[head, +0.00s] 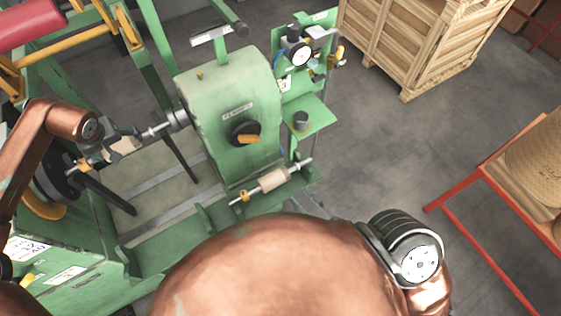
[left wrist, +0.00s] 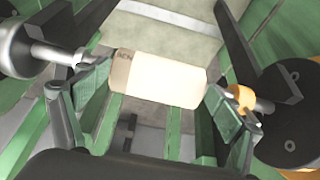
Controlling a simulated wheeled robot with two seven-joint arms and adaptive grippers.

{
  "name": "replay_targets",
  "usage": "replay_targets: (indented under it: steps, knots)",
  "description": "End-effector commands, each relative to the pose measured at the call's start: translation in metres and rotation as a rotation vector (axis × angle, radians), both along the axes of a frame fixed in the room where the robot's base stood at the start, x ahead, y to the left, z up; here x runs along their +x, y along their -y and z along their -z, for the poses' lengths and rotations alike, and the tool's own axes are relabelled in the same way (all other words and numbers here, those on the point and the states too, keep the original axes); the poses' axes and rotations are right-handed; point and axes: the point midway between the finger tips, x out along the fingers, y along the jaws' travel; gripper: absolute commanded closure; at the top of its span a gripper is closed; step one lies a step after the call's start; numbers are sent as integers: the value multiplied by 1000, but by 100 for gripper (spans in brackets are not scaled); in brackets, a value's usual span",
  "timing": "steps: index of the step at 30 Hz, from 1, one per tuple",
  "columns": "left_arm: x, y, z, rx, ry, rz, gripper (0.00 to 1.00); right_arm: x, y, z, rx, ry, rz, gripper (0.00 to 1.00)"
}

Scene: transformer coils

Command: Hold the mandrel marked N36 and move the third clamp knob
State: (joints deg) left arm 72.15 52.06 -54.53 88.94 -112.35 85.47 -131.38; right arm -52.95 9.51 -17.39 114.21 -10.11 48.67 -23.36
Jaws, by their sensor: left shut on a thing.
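A pale, cream-coloured mandrel block (left wrist: 158,78) lies on a steel shaft in the left wrist view. Small dark marking shows near its left end, too blurred to read surely. My left gripper (left wrist: 158,98) is shut on it, with a green pad at each end of the block. In the head view this mandrel (head: 122,145) is mostly hidden by my left gripper (head: 115,147). An orange clamp knob (left wrist: 240,97) sits on the shaft just right of the block, close to the right finger. My right gripper is not in view.
The green winding machine (head: 225,90) has a black dial with an orange handle (head: 247,134). A second pale mandrel (head: 273,180) lies on its front ledge. A wooden crate (head: 425,40) stands behind right. A red-framed rack (head: 495,165) is at right. Open floor lies between.

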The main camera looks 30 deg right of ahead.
Motion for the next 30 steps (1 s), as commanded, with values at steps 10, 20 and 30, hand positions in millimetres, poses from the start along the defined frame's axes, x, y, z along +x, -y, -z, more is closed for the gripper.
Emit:
replay_targets:
  steps: [10,20,30]
  knots:
    - [-2,8,0,-10,-3,13,59,96,-11,-43,-341,15,1,70]
    - [-2,8,0,-10,-3,12,59,136,-22,-57,-388,19,8,70]
    - [-2,8,0,-10,-3,12,59,194,-41,-71,-385,17,7,70]
